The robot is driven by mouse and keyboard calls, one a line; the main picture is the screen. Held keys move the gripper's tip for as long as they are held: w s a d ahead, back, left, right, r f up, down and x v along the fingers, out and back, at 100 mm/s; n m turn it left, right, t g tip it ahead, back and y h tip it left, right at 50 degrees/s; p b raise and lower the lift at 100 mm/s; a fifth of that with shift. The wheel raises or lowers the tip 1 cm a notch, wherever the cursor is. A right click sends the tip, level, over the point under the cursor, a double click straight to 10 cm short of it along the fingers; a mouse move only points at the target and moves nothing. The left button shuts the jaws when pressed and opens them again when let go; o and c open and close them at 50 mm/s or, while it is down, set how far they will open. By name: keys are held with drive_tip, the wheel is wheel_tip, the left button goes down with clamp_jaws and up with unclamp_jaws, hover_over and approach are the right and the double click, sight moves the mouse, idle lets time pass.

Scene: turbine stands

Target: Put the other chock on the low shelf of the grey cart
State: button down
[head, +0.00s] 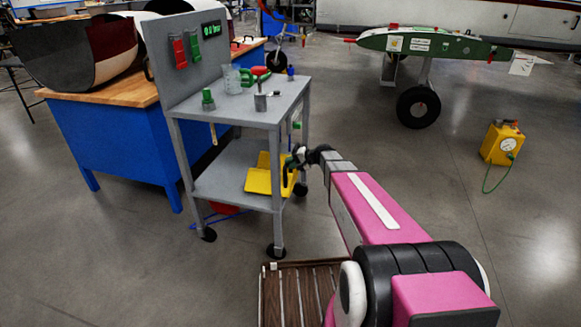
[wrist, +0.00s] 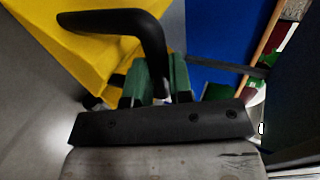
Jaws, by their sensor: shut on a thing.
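The grey cart (head: 240,118) stands left of centre in the head view, with a low shelf (head: 222,188) under its top. Yellow chock shapes (head: 258,182) show at the right end of that shelf, partly behind a cart leg; I cannot tell there where one chock ends and another begins. My gripper (head: 297,160) is at the cart's right side, at low shelf height. In the wrist view, the green fingers of my gripper (wrist: 160,82) are shut on the black handle of a yellow chock (wrist: 92,50). Whether this chock touches the shelf is hidden.
The cart top carries a clear cup (head: 231,78), a metal cup (head: 260,102) and small tools. A blue workbench (head: 115,145) stands close behind the cart. A yellow box (head: 501,145) with a green cord stands on the right. The floor between is clear.

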drive_tip(key=shift+f, duration=0.85)
drive_tip(key=c, duration=1)
unclamp_jaws()
drive_tip(key=v, duration=1.2)
drive_tip(key=s+f+n+g+h, duration=0.1)
drive_tip(key=s+h, duration=0.3)
drive_tip(key=s, duration=0.4)
drive_tip(key=s+f+n+g+h, duration=0.1)
drive_tip(key=s+h, duration=0.3)
drive_tip(key=s, duration=0.5)
drive_tip(key=s+f+n+g+h, duration=0.1)
drive_tip(key=s+n+g+h, duration=0.1)
drive_tip(key=s, duration=0.6)
drive_tip(key=shift+s+d+f+h, duration=0.1)
drive_tip(key=shift+s+d+h, duration=0.3)
drive_tip(key=shift+h, duration=0.5)
